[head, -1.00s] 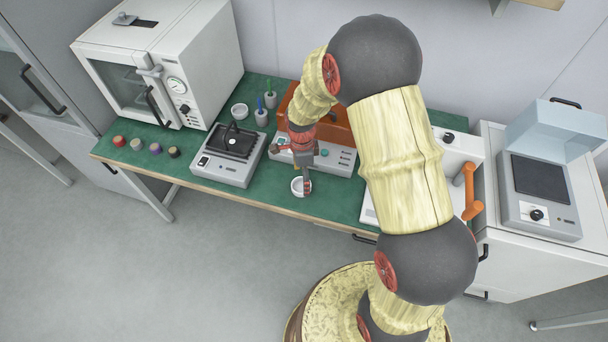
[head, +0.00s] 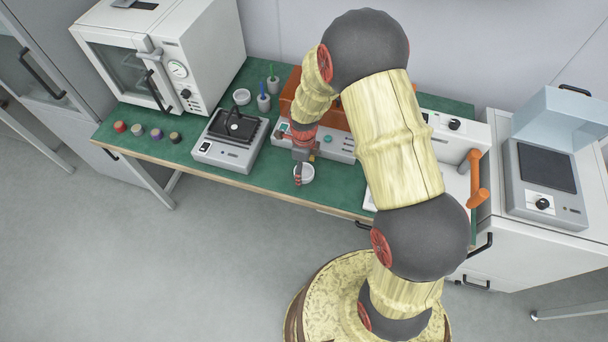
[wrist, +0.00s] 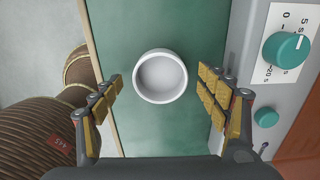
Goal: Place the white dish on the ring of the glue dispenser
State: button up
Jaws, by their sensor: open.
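The white dish (head: 308,174) stands on the green table near its front edge. In the wrist view the dish (wrist: 160,77) shows as a round, empty cup seen from above. My gripper (wrist: 161,84) is open, with a yellow-padded finger on each side of the dish and a gap to each. In the head view my gripper (head: 298,178) is at the dish and partly covers it. The grey unit with teal knobs (head: 328,140), seemingly the glue dispenser, stands just behind the dish, partly hidden by my arm. Its ring cannot be made out. Its timer knob (wrist: 287,50) shows at the right in the wrist view.
A hotplate-like device (head: 231,137) stands left of the dispenser. Another white dish (head: 242,96) and two small holders (head: 264,102) are behind it. A white oven (head: 170,60) and several small caps (head: 138,130) are at the left. Bare table lies left of the dish.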

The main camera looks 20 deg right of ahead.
jog(key=shift+f, duration=0.7)
jog(key=shift+r, duration=0.1)
jog(key=shift+c, duration=0.8)
jog(key=c, duration=1.3)
jog(key=shift+r, duration=0.1)
jog(key=shift+r, duration=0.6)
jog(key=s+d+r+p, duration=0.3)
jog(key=s+d+r, duration=0.1)
jog(key=s+r, duration=0.7)
jog(key=shift+s+d+r+p, duration=0.15)
jog(key=shift+s+r+p, duration=0.2)
jog(key=shift+s, duration=0.85)
